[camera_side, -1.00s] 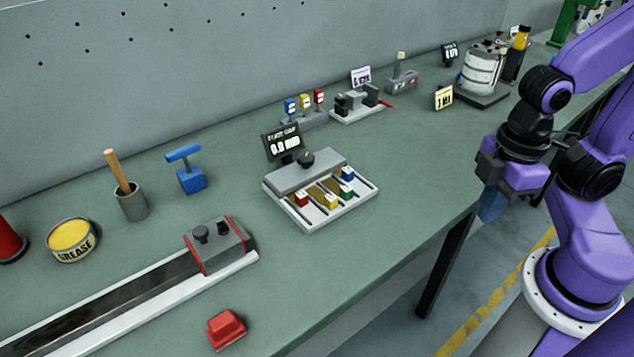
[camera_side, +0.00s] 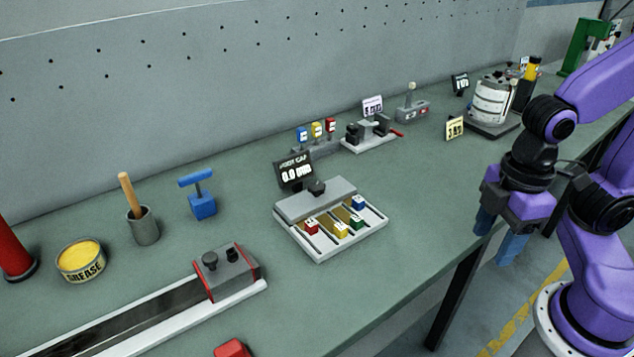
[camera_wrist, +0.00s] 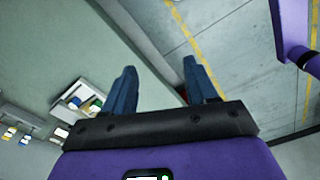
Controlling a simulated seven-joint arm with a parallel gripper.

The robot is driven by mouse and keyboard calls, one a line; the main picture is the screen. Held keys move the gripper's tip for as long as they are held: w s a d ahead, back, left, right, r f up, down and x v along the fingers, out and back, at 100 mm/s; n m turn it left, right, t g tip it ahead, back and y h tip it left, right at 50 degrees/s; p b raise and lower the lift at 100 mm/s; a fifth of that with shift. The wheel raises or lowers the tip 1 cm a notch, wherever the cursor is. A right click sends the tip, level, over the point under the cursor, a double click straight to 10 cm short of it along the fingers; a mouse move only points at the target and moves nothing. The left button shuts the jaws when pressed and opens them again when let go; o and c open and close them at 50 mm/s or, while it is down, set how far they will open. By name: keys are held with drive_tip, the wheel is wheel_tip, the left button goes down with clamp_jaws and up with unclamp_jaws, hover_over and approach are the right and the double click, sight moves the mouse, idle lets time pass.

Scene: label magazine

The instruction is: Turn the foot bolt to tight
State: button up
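A grey fixture (camera_side: 333,251) with a white slotted tray stands on the bench in the middle of the side view. My gripper (camera_side: 498,236) hangs at the bench's right edge, well right of the fixture. Its blue fingers are apart with nothing between them, as the wrist view (camera_wrist: 160,88) also shows.
Several coloured blocks sit in the tray. A long rail with a grey block (camera_side: 227,272), a grease tin (camera_side: 81,262) and a blue T-handled piece (camera_side: 200,198) stand to the left. A white drum (camera_side: 491,103) stands at the back right. Bench right of the fixture is clear.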

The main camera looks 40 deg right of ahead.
drive_tip(key=shift+o, duration=0.2)
drive_tip(key=w+a+r+n, duration=0.2)
drive_tip(key=w+a+r, duration=0.2)
drive_tip(key=w, duration=0.7)
drive_tip(key=a, duration=0.2)
drive_tip(key=shift+a+r+n, duration=0.15)
drive_tip(key=shift+a+n, duration=0.2)
drive_tip(key=shift+n, duration=0.05)
wheel_tip(320, 180, up, 4)
drive_tip(key=n, duration=0.7)
hover_over(317, 184)
wheel_tip(317, 184, down, 18)
drive_tip(key=shift+r, duration=0.15)
drive_tip(key=c, duration=1.1)
